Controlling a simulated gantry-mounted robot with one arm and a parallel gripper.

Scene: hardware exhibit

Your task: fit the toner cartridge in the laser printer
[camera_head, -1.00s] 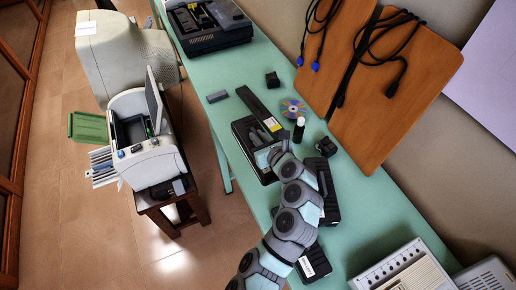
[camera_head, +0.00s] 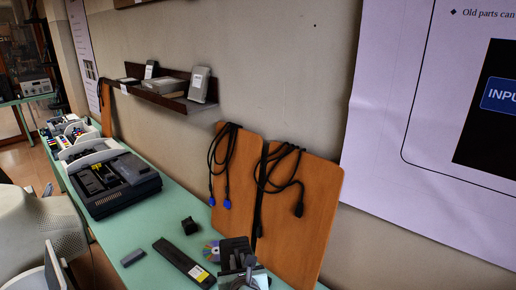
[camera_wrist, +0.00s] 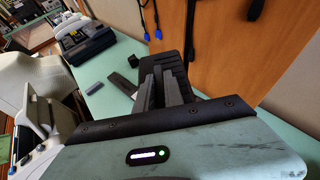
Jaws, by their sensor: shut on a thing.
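My gripper (camera_head: 247,264) is at the bottom of the head view, shut on a dark block (camera_head: 234,247) that appears to be the toner cartridge. In the wrist view my gripper's fingers (camera_wrist: 161,80) point away from the camera, and the ribbed dark block (camera_wrist: 210,77) shows behind and to the right of them. The exact grip is partly hidden. An open black machine (camera_head: 118,200), which looks like the laser printer, stands farther along the green table, left of my gripper. Its top shows dark recesses and parts. It also shows in the wrist view (camera_wrist: 88,45).
A long black bar with a yellow label (camera_head: 183,262), a small grey block (camera_head: 132,257), a small black block (camera_head: 189,225) and a disc (camera_head: 211,250) lie on the green table (camera_head: 160,225). Brown boards with cables (camera_head: 305,215) lean against the wall. A shelf (camera_head: 150,95) juts out above.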

